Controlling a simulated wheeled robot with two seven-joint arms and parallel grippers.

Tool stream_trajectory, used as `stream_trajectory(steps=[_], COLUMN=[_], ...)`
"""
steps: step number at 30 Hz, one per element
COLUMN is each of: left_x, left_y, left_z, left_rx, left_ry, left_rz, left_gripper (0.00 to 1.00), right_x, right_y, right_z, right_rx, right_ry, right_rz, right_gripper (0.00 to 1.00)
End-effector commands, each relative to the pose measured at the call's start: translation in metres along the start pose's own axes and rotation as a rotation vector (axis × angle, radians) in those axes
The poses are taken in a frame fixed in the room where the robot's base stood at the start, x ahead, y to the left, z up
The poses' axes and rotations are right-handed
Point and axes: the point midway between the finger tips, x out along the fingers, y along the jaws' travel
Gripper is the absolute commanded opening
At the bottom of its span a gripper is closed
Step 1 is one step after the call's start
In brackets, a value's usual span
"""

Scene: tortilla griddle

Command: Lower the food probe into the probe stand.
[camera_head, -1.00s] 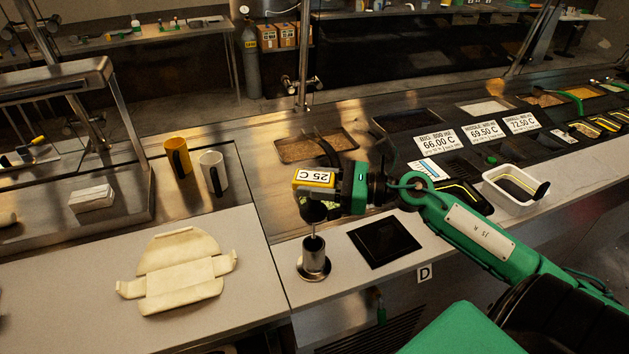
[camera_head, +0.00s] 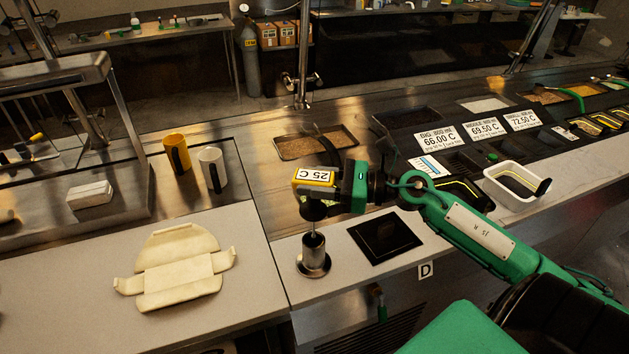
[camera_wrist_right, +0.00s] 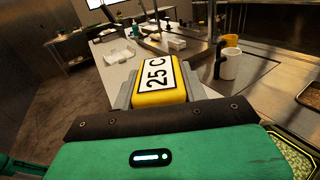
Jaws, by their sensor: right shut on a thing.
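The food probe (camera_head: 314,177) has a yellow body with a white "25 C" label, a dark round part below it and a thin metal shaft pointing down. My right gripper (camera_head: 334,187) is shut on its body. The probe also shows in the right wrist view (camera_wrist_right: 158,80), label up, between the grey fingers. The probe stand (camera_head: 313,262) is a shiny metal cylinder on a round base, directly below the probe. The shaft meets the stand's top in the head view; how deep it sits inside cannot be told. My left gripper is out of view.
A black square plate (camera_head: 385,237) lies right of the stand on the pale counter. A cream folded piece (camera_head: 180,270) lies to the left. A yellow mug (camera_head: 177,153) and a white mug (camera_head: 213,170) stand behind. A white tub (camera_head: 515,186) is at the right.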

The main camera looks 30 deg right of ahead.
Motion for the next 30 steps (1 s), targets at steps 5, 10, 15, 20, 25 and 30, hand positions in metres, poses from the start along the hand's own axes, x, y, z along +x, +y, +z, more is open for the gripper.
stream_trajectory(steps=[5,10,15,20,25,30], left_x=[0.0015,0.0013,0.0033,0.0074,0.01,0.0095], left_y=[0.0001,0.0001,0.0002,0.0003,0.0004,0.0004], left_z=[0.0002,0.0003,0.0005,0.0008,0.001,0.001], left_rx=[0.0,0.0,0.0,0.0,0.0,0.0], left_ry=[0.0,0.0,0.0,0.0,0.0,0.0], left_rz=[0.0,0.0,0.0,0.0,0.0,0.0], left_gripper=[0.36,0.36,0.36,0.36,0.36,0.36], right_x=[0.0,0.0,0.0,0.0,0.0,0.0], right_y=[0.0,0.0,0.0,0.0,0.0,0.0], right_z=[-0.0006,-0.0005,-0.0021,-0.0054,-0.007,-0.0064], right_rx=[-0.001,-0.001,-0.001,-0.001,-0.001,-0.001], right_ry=[-0.001,0.0,0.0,0.0,-0.001,-0.001], right_rz=[0.0,0.0,0.0,0.0,0.0,0.0], right_gripper=[0.23,0.23,0.23,0.23,0.23,0.23])
